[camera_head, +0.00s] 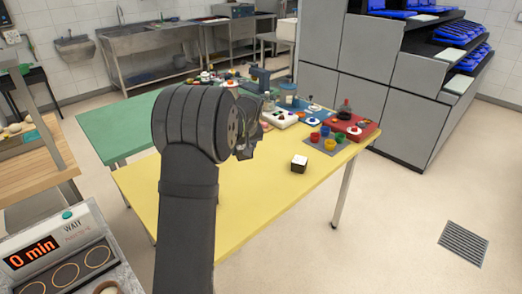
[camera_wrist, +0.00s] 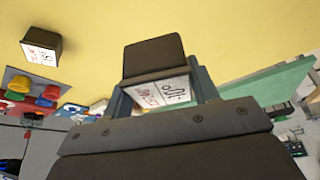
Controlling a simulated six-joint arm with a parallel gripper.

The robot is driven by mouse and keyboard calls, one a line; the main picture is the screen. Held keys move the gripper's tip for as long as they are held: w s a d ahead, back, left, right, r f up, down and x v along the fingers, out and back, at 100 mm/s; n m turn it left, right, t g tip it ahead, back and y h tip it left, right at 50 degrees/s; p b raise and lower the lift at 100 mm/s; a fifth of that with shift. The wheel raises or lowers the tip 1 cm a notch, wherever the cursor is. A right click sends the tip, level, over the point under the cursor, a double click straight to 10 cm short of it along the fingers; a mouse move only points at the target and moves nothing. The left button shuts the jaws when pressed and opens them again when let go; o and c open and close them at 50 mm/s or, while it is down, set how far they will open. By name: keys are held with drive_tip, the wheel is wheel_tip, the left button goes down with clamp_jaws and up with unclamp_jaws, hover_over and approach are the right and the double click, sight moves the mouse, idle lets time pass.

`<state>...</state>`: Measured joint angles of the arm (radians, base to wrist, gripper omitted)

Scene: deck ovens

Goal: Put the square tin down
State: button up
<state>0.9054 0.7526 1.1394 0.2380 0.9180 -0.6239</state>
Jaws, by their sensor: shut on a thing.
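My gripper (camera_wrist: 161,92) is shut on a dark brown square tin (camera_wrist: 154,56), with a finger on each side of it. A white face with red and black markings shows on the tin in the wrist view. In the head view my gripper (camera_head: 249,140) is over the yellow table (camera_head: 235,200), partly hidden behind my arm; I cannot make out the held tin there. The gap between tin and tabletop cannot be judged. A second, similar dark tin with a white marked top stands on the yellow table (camera_head: 299,164), also seen in the wrist view (camera_wrist: 40,48).
Red, yellow, blue and green cups (camera_head: 325,132) stand on a grey mat right of my gripper. A red box (camera_head: 352,127) and other small items crowd the far end. The near yellow surface is clear. A green table (camera_head: 115,125) adjoins at left.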

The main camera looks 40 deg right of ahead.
wheel_tip(320, 180, down, 3)
drive_tip(key=shift+w+a+f, duration=0.1)
drive_tip(key=shift+w+f, duration=0.05)
drive_tip(key=w+a+f, duration=0.1)
drive_tip(key=w+f, duration=0.1)
drive_tip(key=w, duration=0.1)
drive_tip(key=w+a+f, duration=0.1)
drive_tip(key=w+f, duration=0.1)
drive_tip(key=w, duration=0.2)
drive_tip(key=w+a+f, duration=0.1)
drive_tip(key=w+f, duration=0.2)
drive_tip(key=shift+w+a, duration=0.3)
drive_tip(key=shift+a, duration=0.1)
drive_tip(key=shift+f, duration=1.95)
drive_tip(key=shift+f, duration=0.2)
drive_tip(key=o, duration=1.1)
drive_tip(key=shift+r, duration=0.1)
